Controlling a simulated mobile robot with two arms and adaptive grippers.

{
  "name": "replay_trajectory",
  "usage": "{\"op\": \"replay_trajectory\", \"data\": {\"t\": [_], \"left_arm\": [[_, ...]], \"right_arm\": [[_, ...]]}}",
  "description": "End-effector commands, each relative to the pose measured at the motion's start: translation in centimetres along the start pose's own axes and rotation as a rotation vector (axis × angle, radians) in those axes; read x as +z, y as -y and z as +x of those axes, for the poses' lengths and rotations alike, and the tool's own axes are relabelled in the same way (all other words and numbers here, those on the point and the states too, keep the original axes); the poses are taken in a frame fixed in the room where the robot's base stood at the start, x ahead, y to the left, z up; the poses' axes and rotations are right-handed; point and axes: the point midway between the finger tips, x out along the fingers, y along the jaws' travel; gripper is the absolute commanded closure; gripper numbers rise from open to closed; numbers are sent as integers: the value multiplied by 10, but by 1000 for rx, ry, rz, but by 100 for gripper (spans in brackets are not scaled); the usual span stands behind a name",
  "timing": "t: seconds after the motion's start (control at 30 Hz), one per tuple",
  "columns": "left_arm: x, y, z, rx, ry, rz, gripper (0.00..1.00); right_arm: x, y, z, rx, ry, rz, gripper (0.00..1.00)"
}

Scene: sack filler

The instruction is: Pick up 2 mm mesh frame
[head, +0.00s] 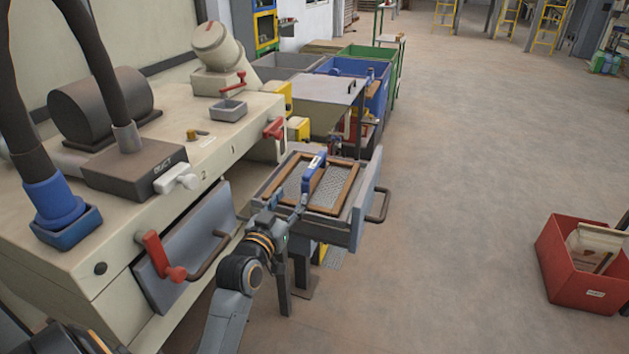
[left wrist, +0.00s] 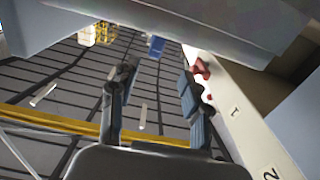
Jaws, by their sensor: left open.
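A wooden-rimmed mesh frame (head: 350,187) lies in the pulled-out grey drawer (head: 357,222) in the head view. Its mesh size cannot be read. A blue piece with a pale label (head: 314,173) lies across the mesh. My left gripper (head: 288,207) is at the near edge of the drawer, close to the frame's near left corner. Contact with the frame cannot be told. In the left wrist view my left gripper (left wrist: 153,95) is open, with nothing between its fingers. My right gripper is not in view.
The beige machine (head: 225,145) stands left, with red handles and a second grey drawer front (head: 190,240) nearer me. Blue (head: 375,90) and green (head: 392,65) bins stand behind the open drawer. A red crate (head: 580,275) sits right. The floor between is clear.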

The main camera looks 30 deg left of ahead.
Motion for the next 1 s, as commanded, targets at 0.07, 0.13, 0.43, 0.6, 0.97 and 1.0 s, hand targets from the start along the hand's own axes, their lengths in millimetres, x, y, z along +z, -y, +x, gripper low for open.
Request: {"op": "replay_trajectory", "data": {"t": [0.07,0.13,0.43,0.6,0.97,1.0], "left_arm": [[-4,-1,18,1,-1,-1,53],[-3,-1,32,2,1,-1,53],[0,-1,69,2,3,1,53],[-2,-3,81,3,4,1,53],[0,-6,121,3,4,2,53],[1,-6,122,3,4,2,53]], "right_arm": [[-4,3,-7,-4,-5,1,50],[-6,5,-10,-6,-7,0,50],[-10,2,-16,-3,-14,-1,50],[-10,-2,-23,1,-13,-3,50],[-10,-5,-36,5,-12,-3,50],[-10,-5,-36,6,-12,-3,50]]}}
